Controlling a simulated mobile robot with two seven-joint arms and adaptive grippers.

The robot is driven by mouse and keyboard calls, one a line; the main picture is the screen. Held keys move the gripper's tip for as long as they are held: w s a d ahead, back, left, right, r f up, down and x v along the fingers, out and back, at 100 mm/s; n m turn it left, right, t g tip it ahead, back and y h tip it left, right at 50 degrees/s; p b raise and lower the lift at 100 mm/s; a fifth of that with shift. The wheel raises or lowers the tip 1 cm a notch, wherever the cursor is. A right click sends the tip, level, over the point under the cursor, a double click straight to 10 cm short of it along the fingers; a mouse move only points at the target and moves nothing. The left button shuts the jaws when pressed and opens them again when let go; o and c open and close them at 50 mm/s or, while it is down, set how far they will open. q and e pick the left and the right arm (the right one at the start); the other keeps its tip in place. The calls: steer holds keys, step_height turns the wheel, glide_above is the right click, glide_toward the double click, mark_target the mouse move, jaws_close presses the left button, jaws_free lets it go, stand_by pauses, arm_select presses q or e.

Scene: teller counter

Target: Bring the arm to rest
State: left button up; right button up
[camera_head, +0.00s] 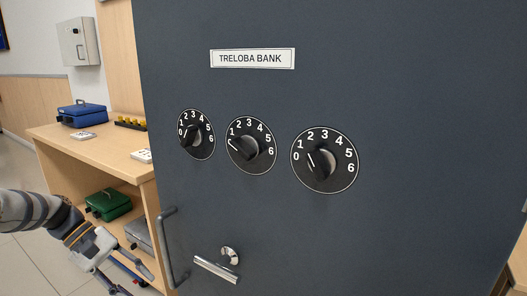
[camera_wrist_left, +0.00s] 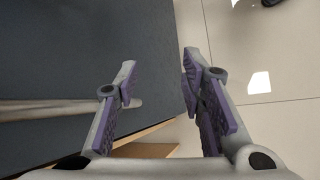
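My left gripper (camera_head: 122,271) is at the lower left of the head view, to the left of the dark safe door and its upright handle. My right gripper is in neither view.
The grey door (camera_head: 420,120) carries three dials, a pull handle (camera_head: 170,250) and a lever (camera_head: 215,269). A wooden shelf unit (camera_head: 105,150) at left holds a blue cash box (camera_head: 83,114) and a green box (camera_head: 108,204).

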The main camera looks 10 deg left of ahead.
arm_select(q)
steer(key=s+d+f+m+g+y+p, duration=0.35)
steer(key=s+d+f, duration=0.75)
steer(key=s+f, duration=0.4)
steer(key=s+r+m+y+p, duration=0.2)
steer(key=s+r+m, duration=0.1)
steer(key=s, duration=1.2)
steer(key=s+d+r+m+t+y+p, duration=0.1)
steer(key=s+r+m+y+p, duration=0.2)
steer(key=s, duration=1.1)
step_height(320, 180, up, 3)
steer(key=shift+s+d+r+m, duration=0.1)
steer(key=shift+s+d+m, duration=0.05)
steer(key=shift+s+m, duration=0.2)
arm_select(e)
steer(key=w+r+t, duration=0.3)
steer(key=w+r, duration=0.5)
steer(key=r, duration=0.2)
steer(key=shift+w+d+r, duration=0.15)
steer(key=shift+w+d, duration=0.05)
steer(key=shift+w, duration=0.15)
arm_select(q)
steer(key=shift+c, duration=0.5)
